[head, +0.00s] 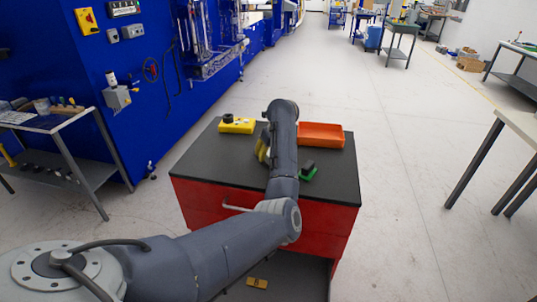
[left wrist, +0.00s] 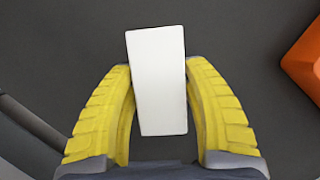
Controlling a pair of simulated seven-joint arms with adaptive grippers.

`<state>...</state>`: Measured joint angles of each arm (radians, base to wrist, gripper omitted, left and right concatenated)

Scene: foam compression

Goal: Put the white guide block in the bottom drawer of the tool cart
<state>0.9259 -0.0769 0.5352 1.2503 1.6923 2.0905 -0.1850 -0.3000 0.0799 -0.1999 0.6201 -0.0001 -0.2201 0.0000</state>
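The white guide block (left wrist: 158,80) is between the yellow fingers of my left gripper (left wrist: 158,66), which touch it on both sides. The dark cart top lies behind it in the left wrist view. In the head view my left gripper (head: 263,148) is over the tool cart (head: 335,185), partly hidden by my arm, and the block is hidden. The cart has a red front with a pale handle (head: 240,209). My right gripper is out of view.
On the cart top are a yellow block with a dark knob (head: 237,125), an orange tray (head: 322,135) and a green-and-black item (head: 308,172). Workbenches stand at left and right. The floor right of the cart is clear.

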